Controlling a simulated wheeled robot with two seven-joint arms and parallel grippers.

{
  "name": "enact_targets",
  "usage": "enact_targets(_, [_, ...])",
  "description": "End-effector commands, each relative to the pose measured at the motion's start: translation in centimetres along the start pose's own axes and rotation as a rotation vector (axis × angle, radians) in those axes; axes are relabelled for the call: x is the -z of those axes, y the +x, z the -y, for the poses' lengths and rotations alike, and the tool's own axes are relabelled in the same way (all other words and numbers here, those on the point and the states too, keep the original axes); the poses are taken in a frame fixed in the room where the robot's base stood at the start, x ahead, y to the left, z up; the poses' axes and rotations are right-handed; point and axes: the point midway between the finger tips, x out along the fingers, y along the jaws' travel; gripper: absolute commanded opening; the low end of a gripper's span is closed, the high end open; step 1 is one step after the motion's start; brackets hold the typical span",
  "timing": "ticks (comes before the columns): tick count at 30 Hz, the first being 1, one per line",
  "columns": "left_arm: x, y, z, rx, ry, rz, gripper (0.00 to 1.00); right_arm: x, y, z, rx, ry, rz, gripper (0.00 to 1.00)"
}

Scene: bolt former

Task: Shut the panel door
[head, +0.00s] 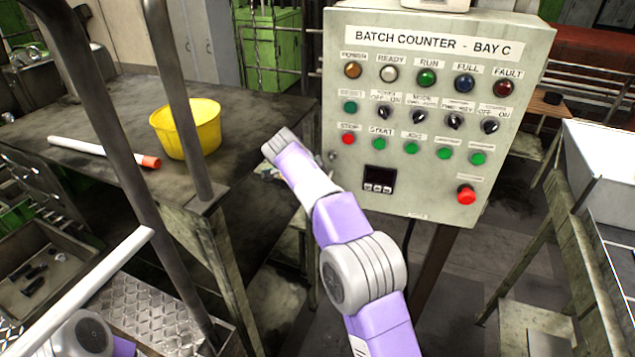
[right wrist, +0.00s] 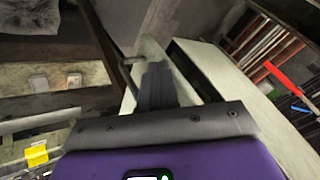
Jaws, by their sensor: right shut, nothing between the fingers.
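The grey-green panel (head: 435,115), labelled "BATCH COUNTER - BAY C", stands right of centre in the head view. Its front carries coloured lamps, knobs, buttons and a small display. My right arm reaches up to its left side in the head view, where the fingers are hidden. In the right wrist view my right gripper (right wrist: 157,80) is shut and empty. Its fingers are close beside a pale panel edge; I cannot tell if they touch. A dark gap (right wrist: 190,65) lies between pale panel surfaces there. My left gripper is out of view.
A dark workbench (head: 75,110) at left bears a yellow bucket (head: 190,130) and a white tube with an orange end (head: 105,150). Dark upright bars (head: 175,95) cross the left side. A white bin (head: 605,175) stands at right. Some floor is clear below the panel.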

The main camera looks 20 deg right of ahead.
Motion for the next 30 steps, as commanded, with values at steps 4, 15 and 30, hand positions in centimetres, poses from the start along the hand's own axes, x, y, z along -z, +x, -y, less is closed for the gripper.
enact_targets(4, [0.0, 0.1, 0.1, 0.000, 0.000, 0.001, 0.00, 0.0, -0.1, 0.0, 0.003, -0.005, 0.003, 0.00])
enact_targets(15, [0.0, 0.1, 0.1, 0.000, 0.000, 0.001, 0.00, 0.1, -0.1, -0.1, 0.003, -0.005, 0.003, 0.00])
enact_targets(30, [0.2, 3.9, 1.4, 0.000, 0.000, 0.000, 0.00, -2.2, -1.9, -2.5, 0.009, -0.009, 0.007, 0.00])
